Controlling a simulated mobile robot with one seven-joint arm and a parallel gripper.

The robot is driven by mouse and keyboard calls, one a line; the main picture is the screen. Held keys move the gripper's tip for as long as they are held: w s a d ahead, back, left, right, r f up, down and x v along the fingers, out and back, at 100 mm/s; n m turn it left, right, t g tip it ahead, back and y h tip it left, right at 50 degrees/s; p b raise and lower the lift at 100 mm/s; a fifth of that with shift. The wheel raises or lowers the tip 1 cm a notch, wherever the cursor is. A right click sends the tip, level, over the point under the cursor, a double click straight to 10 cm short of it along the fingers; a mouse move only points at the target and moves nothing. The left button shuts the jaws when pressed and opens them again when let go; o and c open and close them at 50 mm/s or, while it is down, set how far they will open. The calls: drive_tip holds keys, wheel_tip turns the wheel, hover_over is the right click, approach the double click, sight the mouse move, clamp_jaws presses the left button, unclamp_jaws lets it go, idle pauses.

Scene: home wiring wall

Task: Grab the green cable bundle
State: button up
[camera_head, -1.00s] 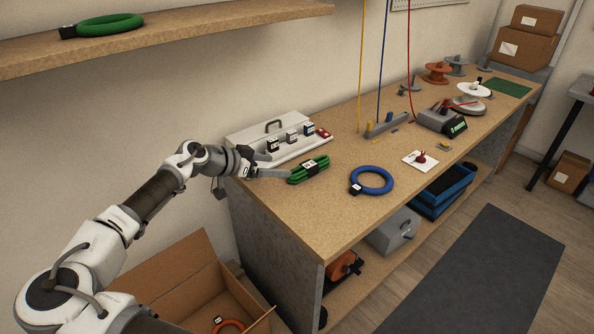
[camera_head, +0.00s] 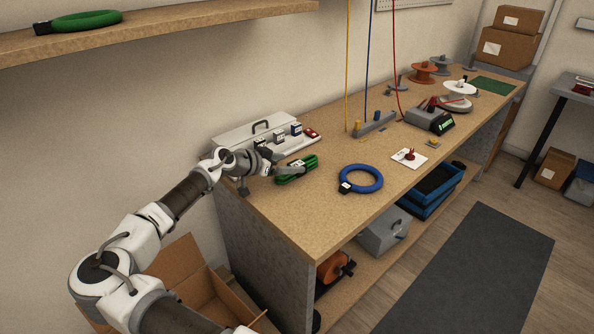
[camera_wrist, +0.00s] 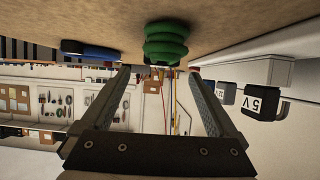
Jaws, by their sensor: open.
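The green cable bundle (camera_head: 297,169) lies on the workbench near its left end, with a dark band around its middle. My gripper (camera_head: 276,166) is at its left end, low over the bench top. In the wrist view the green bundle (camera_wrist: 165,43) shows end-on, just beyond and between the two fingertips of my gripper (camera_wrist: 162,76). The fingers are apart and nothing is held. I cannot tell whether a finger touches the bundle.
A blue cable ring (camera_head: 361,179) lies to the right of the bundle. A white panel with labelled black adapters (camera_head: 279,138) stands behind it. A green coil (camera_head: 88,21) rests on the wall shelf. An open cardboard box (camera_head: 180,262) sits on the floor. Free bench top (camera_head: 290,215) lies in front.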

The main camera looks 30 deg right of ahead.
sight(297, 164)
drive_tip(key=b+x, duration=0.1)
drive_tip(key=x, duration=0.3)
drive_tip(key=shift+d+f, duration=0.3)
drive_tip(key=shift+f, duration=0.05)
clamp_jaws()
